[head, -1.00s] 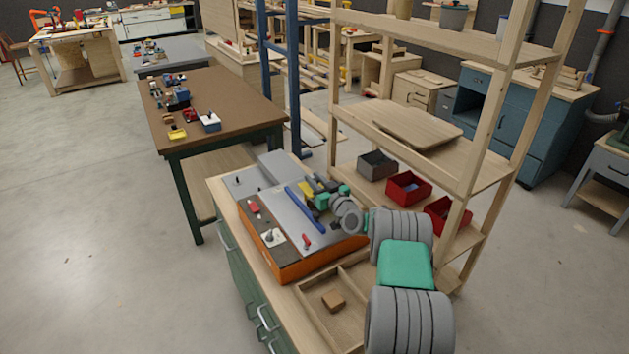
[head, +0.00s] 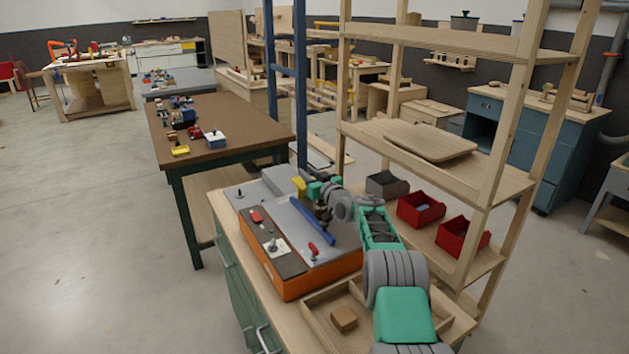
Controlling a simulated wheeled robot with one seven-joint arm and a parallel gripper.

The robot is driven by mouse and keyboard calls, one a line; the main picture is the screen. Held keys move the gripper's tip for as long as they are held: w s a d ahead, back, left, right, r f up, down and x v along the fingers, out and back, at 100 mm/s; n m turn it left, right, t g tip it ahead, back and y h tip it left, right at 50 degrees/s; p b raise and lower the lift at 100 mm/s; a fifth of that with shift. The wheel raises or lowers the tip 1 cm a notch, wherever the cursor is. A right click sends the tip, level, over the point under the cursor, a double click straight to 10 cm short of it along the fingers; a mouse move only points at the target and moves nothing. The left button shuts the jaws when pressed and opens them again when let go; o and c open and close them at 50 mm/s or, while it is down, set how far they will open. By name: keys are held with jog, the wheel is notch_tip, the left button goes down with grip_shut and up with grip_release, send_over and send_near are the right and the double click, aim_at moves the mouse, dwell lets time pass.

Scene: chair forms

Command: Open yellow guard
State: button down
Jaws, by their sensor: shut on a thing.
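The yellow guard (head: 298,186) shows as a small yellow patch at the far end of the orange machine (head: 272,270) with a grey top, on the green cabinet bench. My gripper (head: 308,189) is at the guard, at the end of my green and grey arm. It is shut on the guard, though its fingers are small and partly hidden by my wrist. A blue bar (head: 311,221) lies slanted along the machine's top, just in front of the guard. Part of the guard is hidden behind my wrist.
A red lever (head: 314,250) and a red knob (head: 257,216) stand on the machine. A wooden tray holds a small wooden block (head: 344,319) in front. A wooden shelf (head: 432,175) with red bins (head: 420,208) stands close on the right. Floor at left is clear.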

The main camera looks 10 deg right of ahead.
jog(key=c, duration=1.2)
grip_release()
jog(key=shift+c, duration=0.2)
jog(key=b+v, duration=0.1)
jog(key=v, duration=0.7)
